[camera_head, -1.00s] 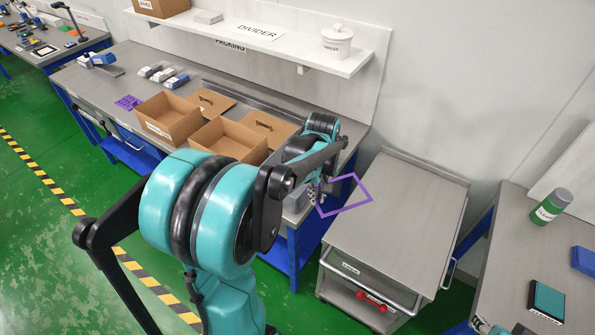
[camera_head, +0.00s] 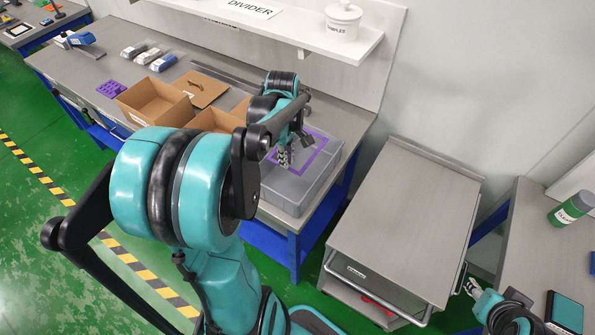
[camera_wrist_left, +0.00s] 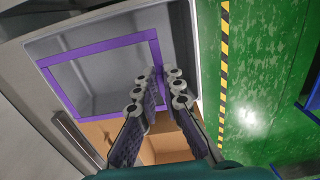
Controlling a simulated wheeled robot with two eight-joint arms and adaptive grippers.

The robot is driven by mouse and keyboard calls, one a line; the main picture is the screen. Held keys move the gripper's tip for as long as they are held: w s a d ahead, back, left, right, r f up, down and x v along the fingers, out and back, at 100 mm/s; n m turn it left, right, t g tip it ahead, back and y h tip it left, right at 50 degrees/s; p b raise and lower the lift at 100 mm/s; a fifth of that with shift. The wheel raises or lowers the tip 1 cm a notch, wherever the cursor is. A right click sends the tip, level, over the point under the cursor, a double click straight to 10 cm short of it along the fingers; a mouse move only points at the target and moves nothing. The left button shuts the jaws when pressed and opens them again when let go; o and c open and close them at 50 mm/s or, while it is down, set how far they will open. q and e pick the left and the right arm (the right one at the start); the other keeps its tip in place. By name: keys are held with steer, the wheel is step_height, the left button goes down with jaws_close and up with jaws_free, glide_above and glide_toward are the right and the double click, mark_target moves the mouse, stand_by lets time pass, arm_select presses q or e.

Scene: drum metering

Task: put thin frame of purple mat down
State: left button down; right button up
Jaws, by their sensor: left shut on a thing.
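The thin purple frame (camera_head: 316,158) is a flat open rectangle. My left gripper (camera_head: 284,156) is shut on one of its sides. The frame lies over the grey tote (camera_head: 284,186) at the near right end of the packing table. In the left wrist view the frame (camera_wrist_left: 98,47) shows against the tote's inside, with the tote's rim (camera_wrist_left: 196,78) around part of it. I cannot tell whether the frame touches the tote. My right gripper (camera_head: 474,287) shows small at the lower right; its jaw state is unclear.
Cardboard boxes (camera_head: 150,103) stand left of the tote on the packing table (camera_head: 100,68). A metal cart (camera_head: 405,205) with a clear top stands to the right. A shelf with a white jar (camera_head: 342,20) hangs above. A side table (camera_head: 522,228) holds a green bottle.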

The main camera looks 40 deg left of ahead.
arm_select(q)
steer(key=b, duration=0.4)
glide_toward(288, 192)
step_height(288, 192, down, 5)
steer(key=b, duration=0.3)
steer(key=shift+b, duration=0.4)
steer(key=shift+f, duration=0.2)
steer(key=shift+a+r, duration=0.1)
steer(key=shift+f, duration=0.2)
steer(key=c, duration=1.7)
jaws_free()
